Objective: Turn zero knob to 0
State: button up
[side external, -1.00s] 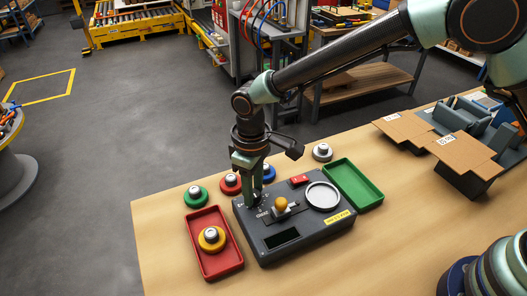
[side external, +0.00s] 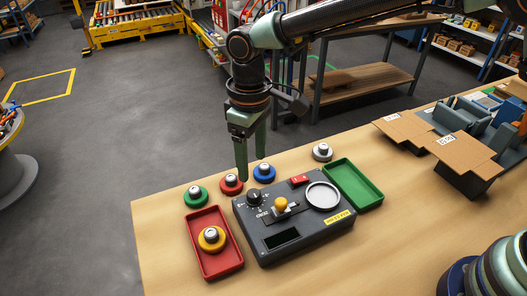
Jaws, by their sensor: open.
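The zero knob (side external: 254,196) is a black knob at the back left corner of the dark grey scale unit (side external: 283,262). Its pointer setting is too small to read. My gripper (side external: 250,178) is open and empty, pointing down above and behind the knob, apart from it.
A red tray (side external: 225,268) holds a yellow weight (side external: 211,238). Green (side external: 195,196), red (side external: 231,184), blue (side external: 264,173) and grey (side external: 322,152) weights stand behind. A green tray (side external: 371,197) is empty. Cardboard boxes (side external: 465,150) lie at right.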

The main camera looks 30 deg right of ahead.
jog(key=shift+r, duration=1.6)
jog(key=shift+d, duration=0.1)
jog(key=s+d+r+m+t, duration=0.15)
jog(key=d+r, duration=0.25)
jog(key=d, duration=0.4)
jog(key=s+d+r+m+t, duration=0.1)
jog(key=d+r+m, duration=0.3)
jog(key=d, duration=0.5)
jog(key=s+d+m+t, duration=0.2)
jog(key=s+d+t, duration=0.1)
jog(key=s+d, duration=0.5)
jog(key=d, duration=0.3)
jog(key=shift+s+d+f, duration=0.15)
jog(key=shift+s+f, duration=0.05)
jog(key=shift+s, duration=0.1)
